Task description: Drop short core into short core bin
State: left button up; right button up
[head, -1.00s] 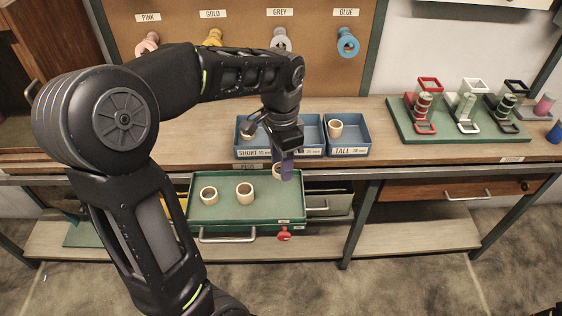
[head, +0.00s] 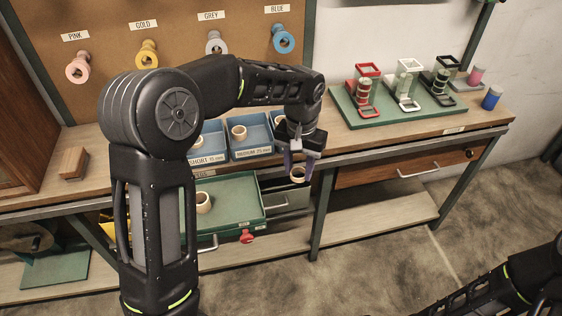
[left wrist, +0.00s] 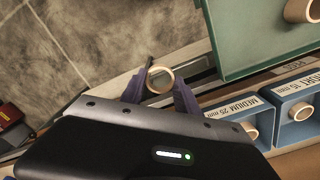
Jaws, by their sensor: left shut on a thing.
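My left gripper (head: 298,170) is shut on a cream ring-shaped core (head: 298,175), held above and in front of the bench edge, right of the drawer. In the left wrist view the core (left wrist: 159,80) sits between the two fingertips (left wrist: 158,88). The blue bin labelled SHORT 15 mm (head: 208,159) is on the bench, left of the gripper and partly hidden by my arm. The left wrist view shows a core (left wrist: 302,111) inside this short bin (left wrist: 294,94). My right gripper is out of view.
The blue MEDIUM bin (head: 251,154) holds a core (head: 238,132). My left arm covers most of the bin beyond it. The open green drawer (head: 236,205) below holds a visible core (head: 203,202). A green board (head: 400,118) with stands lies right on the bench.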

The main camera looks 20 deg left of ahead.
aim_at(201, 152)
jog(key=u, duration=1.4)
